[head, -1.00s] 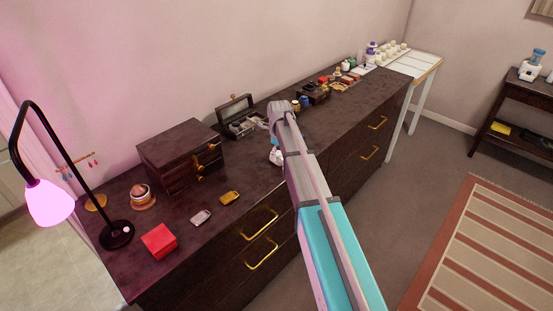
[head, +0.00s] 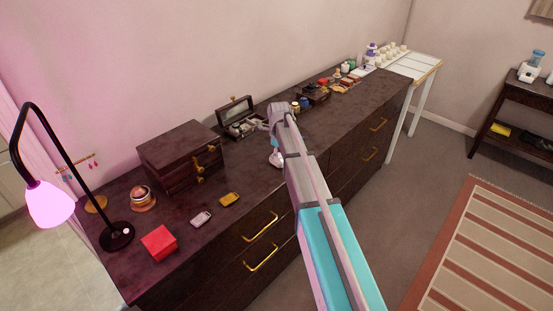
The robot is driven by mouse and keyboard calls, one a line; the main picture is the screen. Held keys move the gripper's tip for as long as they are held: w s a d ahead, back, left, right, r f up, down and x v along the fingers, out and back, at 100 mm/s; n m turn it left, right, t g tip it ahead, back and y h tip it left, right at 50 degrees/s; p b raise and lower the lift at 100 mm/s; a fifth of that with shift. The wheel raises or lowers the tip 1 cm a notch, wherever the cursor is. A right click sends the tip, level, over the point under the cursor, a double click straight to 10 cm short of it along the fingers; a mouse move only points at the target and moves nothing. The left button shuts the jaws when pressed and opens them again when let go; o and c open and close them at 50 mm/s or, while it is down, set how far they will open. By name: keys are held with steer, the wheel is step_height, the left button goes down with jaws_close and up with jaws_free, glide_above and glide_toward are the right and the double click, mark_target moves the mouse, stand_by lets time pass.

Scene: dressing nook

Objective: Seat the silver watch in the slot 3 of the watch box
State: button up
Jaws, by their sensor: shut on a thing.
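The watch box (head: 233,111) stands open on the dark dresser, its lid raised at the back against the wall side. Small grey and dark items show in its tray, too small to tell the slots apart. My gripper (head: 263,126) is at the right end of the box, close beside or over its edge; I cannot tell whether it touches. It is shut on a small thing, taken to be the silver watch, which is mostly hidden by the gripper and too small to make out.
A dark jewelry chest (head: 180,153) stands left of the watch box. A silver piece (head: 201,218), a gold piece (head: 229,199), a red box (head: 159,242) and a lamp (head: 116,234) are on the left part. Bottles and small containers crowd the far right end.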

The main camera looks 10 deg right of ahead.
steer(key=shift+r, duration=0.1)
steer(key=shift+r+p, duration=0.95)
steer(key=shift+p, duration=0.15)
steer(key=s+d+r+p, duration=0.2)
steer(key=s+r+p, duration=0.8)
steer(key=s, duration=0.3)
steer(key=shift+s+d+r+p, duration=0.35)
steer(key=shift+r+p, duration=0.05)
